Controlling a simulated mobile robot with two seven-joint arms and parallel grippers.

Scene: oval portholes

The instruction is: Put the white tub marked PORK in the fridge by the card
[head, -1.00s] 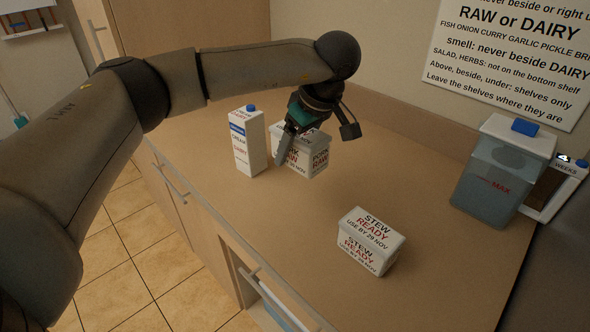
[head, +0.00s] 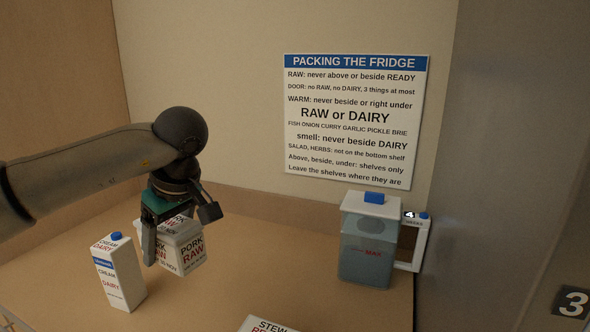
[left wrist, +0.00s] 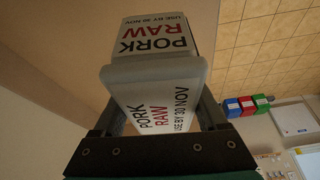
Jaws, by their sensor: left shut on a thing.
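The white tub marked PORK RAW (head: 193,251) is on the left of the head view, by the counter's back part. My left gripper (head: 168,240) points down over it and is shut on it, one finger showing on its near side. In the left wrist view the tub (left wrist: 152,40) lies between the two fingers (left wrist: 160,105), and its lid and side lettering read PORK RAW, USE BY 30 NOV. I cannot tell whether it is clear of the counter. The card PACKING THE FRIDGE (head: 352,120) hangs on the back wall. My right gripper is not in view.
A CREAM DAIRY carton (head: 120,275) stands left of the tub. A clear container marked MAX (head: 367,250) and a framed WEEKS device (head: 415,240) stand at the right. A grey panel (head: 510,150) with a 3 borders the counter.

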